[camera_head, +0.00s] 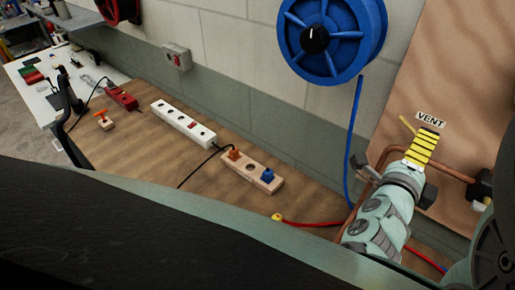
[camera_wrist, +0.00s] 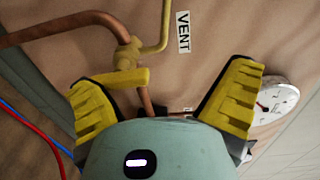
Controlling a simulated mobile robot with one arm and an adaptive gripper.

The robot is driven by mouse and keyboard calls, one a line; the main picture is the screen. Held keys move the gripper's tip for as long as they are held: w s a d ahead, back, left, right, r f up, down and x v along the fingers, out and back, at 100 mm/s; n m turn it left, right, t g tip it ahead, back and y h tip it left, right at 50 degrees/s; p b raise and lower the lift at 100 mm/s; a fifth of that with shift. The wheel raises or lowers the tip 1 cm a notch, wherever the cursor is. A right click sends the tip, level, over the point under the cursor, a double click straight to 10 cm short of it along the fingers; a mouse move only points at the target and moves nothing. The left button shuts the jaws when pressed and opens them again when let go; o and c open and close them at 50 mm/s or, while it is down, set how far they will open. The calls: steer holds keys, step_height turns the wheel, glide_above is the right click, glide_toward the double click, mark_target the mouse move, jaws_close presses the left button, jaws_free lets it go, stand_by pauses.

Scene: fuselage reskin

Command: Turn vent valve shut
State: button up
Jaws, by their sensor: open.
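The vent valve (camera_wrist: 128,55) is a brass-coloured body on a copper pipe, with a yellow lever (camera_wrist: 132,78) in front of it and a yellow bent tube rising beside it. The VENT label (camera_wrist: 183,32) is to its right on the wooden panel; the label also shows in the head view (camera_head: 431,120). My gripper (camera_wrist: 165,92) has its yellow ribbed fingers spread wide. The lever lies near the left finger, partly in the gap between the fingers; I cannot tell whether they touch. In the head view my gripper (camera_head: 422,148) hides most of the valve.
A round gauge (camera_wrist: 278,100) is beside the right finger. A copper pipe (camera_wrist: 62,31) runs along the panel. Red and blue hoses (camera_wrist: 35,130) pass at the left. In the head view, a blue reel (camera_head: 333,38) hangs on the wall, and a white power strip (camera_head: 184,124) lies on the bench.

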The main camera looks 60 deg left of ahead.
step_height(320, 180, up, 6)
steer(key=shift+w+d+t, duration=0.2)
steer(key=shift+t, duration=0.2)
steer(key=shift+r, duration=0.15)
steer(key=p+v, duration=1.4)
steer(key=v, duration=0.4)
steer(key=shift+a, duration=0.3)
stand_by(1.0)
steer(key=shift+p, duration=0.3)
